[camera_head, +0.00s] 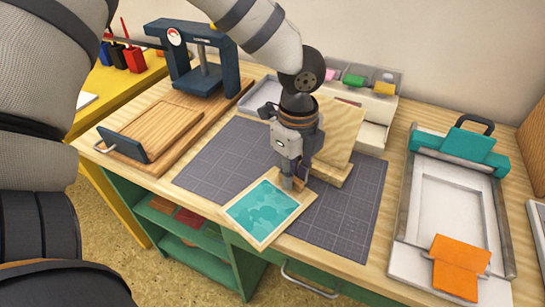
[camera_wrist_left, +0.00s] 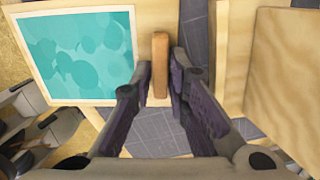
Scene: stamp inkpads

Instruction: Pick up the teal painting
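The teal painting (camera_head: 264,208) is a flat light-wood panel with teal blotches, at the front edge of the table in the head view. It also shows at upper left in the left wrist view (camera_wrist_left: 85,50). A narrow brown wooden block (camera_wrist_left: 160,65) stands up along the panel's right side. My left gripper (camera_head: 291,181) points down over that side of the panel. In the left wrist view its fingers (camera_wrist_left: 161,80) sit close on both sides of the block and look shut on it. Whether the panel rests on the table is unclear. My right gripper is not in view.
A grey cutting mat (camera_head: 345,215) lies under and around my gripper. A wooden block stand (camera_head: 338,130) is just behind it. A grey press frame with teal and orange clamps (camera_head: 455,215) stands at right.

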